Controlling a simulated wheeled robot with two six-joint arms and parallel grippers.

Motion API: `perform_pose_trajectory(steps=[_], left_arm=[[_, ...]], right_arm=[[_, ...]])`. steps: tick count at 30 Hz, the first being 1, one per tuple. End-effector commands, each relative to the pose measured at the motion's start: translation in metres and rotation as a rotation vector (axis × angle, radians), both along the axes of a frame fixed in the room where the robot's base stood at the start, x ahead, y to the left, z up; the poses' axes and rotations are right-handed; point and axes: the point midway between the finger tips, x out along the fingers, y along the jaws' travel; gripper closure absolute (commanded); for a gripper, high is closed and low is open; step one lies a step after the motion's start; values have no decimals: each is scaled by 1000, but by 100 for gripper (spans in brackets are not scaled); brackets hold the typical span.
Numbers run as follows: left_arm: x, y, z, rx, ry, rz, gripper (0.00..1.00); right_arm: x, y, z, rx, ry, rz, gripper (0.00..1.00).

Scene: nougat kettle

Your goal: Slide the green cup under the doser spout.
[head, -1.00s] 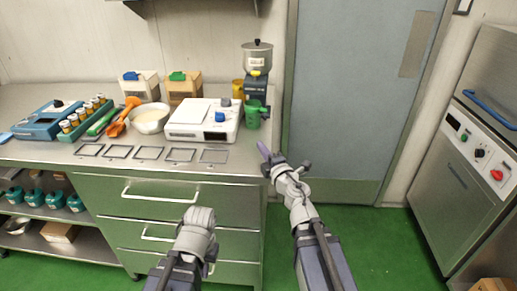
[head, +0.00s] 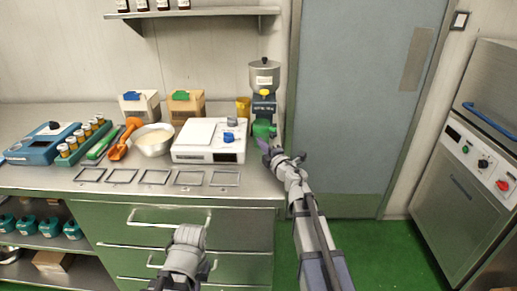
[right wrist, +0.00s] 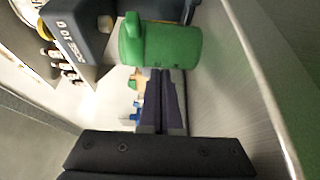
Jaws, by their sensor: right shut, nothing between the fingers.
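The green cup (head: 262,129) stands on the counter at the front of the doser (head: 264,80), near the counter's right end. In the right wrist view the cup (right wrist: 172,46) shows large, with its handle toward the doser body (right wrist: 78,30). I cannot make out the spout or whether the cup is under it. My right gripper (head: 266,149) is shut and empty, its purple fingers just in front of the cup. In the right wrist view the fingertips (right wrist: 166,80) reach the cup's side; I cannot tell if they touch. My left arm shows at the bottom, but its gripper does not.
A white scale-like device (head: 208,143) stands close to the left of the cup. The counter ends just right of the cup, before a grey door (head: 350,110).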

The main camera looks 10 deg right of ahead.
Motion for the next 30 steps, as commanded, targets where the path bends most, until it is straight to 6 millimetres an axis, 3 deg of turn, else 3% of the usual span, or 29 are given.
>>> perform_pose_trajectory(steps=[13,21,30], left_arm=[[0,0,0,0,0,0,100],[0,0,0,0,0,0,100],[0,0,0,0,0,0,100]], right_arm=[[3,-3,0,0,0,0,100],[31,-21,0,0,0,-1,100],[29,-20,0,0,0,0,100]])
